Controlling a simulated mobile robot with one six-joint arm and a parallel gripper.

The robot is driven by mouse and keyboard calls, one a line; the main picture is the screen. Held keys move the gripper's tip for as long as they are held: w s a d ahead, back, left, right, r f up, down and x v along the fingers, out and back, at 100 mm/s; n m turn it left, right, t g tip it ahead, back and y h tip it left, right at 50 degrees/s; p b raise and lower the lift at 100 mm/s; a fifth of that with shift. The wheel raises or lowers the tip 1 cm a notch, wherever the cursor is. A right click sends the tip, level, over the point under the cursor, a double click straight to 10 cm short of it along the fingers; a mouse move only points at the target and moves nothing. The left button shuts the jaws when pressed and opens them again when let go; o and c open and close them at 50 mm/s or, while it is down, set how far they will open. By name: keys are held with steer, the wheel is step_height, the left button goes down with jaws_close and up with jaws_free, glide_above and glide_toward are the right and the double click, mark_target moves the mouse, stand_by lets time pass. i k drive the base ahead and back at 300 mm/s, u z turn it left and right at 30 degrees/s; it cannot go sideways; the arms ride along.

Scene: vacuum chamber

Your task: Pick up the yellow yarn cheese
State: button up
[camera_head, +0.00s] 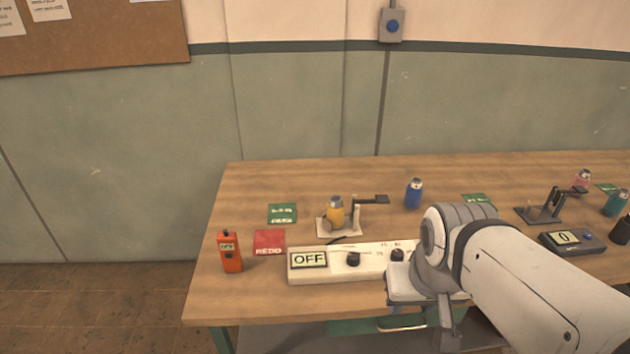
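A yellow, rounded object with a grey cap (336,212) stands upright on a small white stand (325,232) with a lever arm, left of centre on the table. It is the only clearly yellow item I see; I cannot tell whether it is a yarn cheese. My gripper (425,315) hangs at the table's front edge, right of and nearer than the yellow object, and apart from it. Its fingers are partly hidden by my own wrist, so its opening is unclear.
A white box with an OFF display (308,275) lies between the yellow object and the table's front edge. An orange handheld device (230,252) and a red REDO card (269,242) are left. A blue canister (414,193) stands right. The table's back strip is clear.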

mark_target(336, 209)
steer(key=u, duration=0.35)
steer(key=i, duration=1)
steer(key=z, duration=0.2)
